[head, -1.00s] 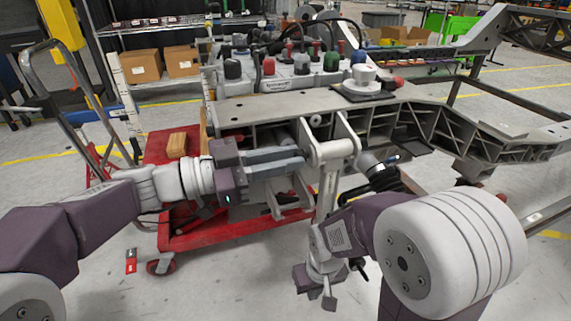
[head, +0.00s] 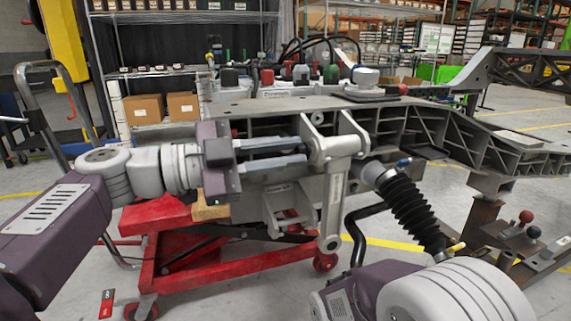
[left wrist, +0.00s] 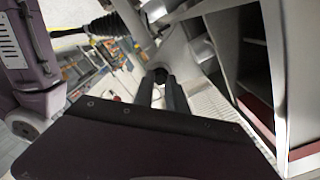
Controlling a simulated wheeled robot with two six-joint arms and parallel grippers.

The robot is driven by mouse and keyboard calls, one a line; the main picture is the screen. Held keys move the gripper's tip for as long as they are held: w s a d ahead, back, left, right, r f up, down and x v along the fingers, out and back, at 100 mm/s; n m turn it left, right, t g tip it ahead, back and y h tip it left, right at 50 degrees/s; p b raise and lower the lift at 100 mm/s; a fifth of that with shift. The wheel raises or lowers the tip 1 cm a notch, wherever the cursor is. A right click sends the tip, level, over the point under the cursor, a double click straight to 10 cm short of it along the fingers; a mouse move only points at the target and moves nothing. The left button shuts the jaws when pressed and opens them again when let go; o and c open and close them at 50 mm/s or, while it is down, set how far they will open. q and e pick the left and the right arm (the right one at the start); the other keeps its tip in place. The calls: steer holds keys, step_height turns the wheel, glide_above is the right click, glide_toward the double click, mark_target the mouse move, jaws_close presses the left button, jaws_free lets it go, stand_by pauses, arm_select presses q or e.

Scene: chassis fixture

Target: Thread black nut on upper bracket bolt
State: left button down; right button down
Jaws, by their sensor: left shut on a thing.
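The grey bracket (head: 340,147) hangs from the chassis frame in the head view, with a link arm (head: 333,200) pointing down. My left gripper (head: 304,149) comes in from the left, its two long fingers level and their tips close to the bracket's left side. In the left wrist view the fingers reach forward, shut on a small dark piece, seemingly the black nut (left wrist: 160,74), right at the bracket. I cannot tell whether the nut touches the bolt; the bolt itself is hidden. My right gripper is out of view; only its arm shows at the bottom right.
The chassis beam (head: 430,125) runs across above the bracket. A black ribbed boot (head: 415,212) slants down right of it. A red cart (head: 190,245) stands below the left gripper. Shelves with cardboard boxes (head: 143,108) are behind.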

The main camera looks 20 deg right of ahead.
arm_select(q)
steer(key=m+b, duration=0.3)
steer(key=b, duration=0.1)
steer(key=shift+m, duration=0.3)
steer(key=c, duration=1.3)
jaws_free()
steer(key=shift+a, duration=0.1)
steer(key=shift+a, duration=0.95)
steer(key=n+p, duration=0.1)
steer(key=n, duration=0.4)
steer(key=shift+r, duration=0.15)
steer(key=shift+n, duration=1)
